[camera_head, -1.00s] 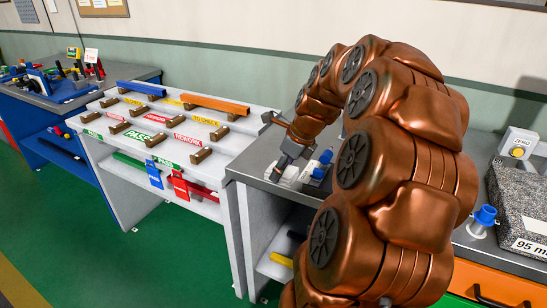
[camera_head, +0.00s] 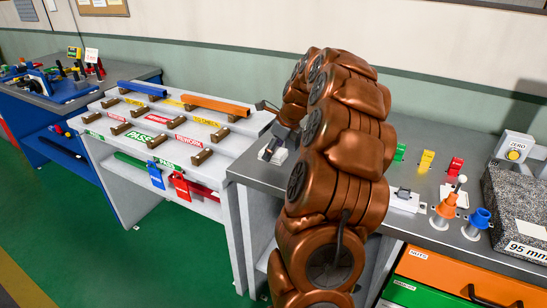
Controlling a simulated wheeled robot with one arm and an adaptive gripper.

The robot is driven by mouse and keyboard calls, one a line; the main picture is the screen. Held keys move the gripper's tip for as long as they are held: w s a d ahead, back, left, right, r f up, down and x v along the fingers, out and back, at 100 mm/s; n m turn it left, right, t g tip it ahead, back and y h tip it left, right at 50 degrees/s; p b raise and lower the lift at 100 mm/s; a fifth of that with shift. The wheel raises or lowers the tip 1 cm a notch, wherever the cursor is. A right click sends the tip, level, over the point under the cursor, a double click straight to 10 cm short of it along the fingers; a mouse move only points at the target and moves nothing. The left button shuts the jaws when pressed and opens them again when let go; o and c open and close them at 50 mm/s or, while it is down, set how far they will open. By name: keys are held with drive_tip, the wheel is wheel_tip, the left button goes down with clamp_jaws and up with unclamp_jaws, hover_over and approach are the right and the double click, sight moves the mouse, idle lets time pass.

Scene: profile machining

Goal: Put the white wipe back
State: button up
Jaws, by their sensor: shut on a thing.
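My gripper (camera_head: 272,150) is at the left end of the grey bench, low over its top beside the white sorting shelf. It is small in view and partly covered by my own copper arm. A small white piece (camera_head: 279,156) shows right at its fingertips, and I take it to be the white wipe in the shut jaws. Its outline is partly hidden, and I cannot tell whether it touches the bench. A pale flat patch (camera_head: 531,229) lies on the granite block at the right edge; I cannot tell what it is.
The grey bench (camera_head: 330,181) carries green, yellow and red pieces (camera_head: 427,160), an orange holder (camera_head: 446,207), a blue holder (camera_head: 480,219) and the granite block (camera_head: 503,205). The white sorting shelf (camera_head: 235,150) stands left, with blue and orange profiles (camera_head: 215,105) on it.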

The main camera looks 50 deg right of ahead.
sight(273, 159)
drive_tip(key=shift+f+p, duration=0.5)
drive_tip(key=shift+f, duration=1.25)
drive_tip(key=shift+f, duration=0.15)
drive_tip(key=o, duration=1.1)
drive_tip(key=b+v, duration=0.2)
drive_tip(key=v, duration=1)
drive_tip(key=shift+r+b, duration=0.2)
drive_tip(key=shift+b, duration=0.1)
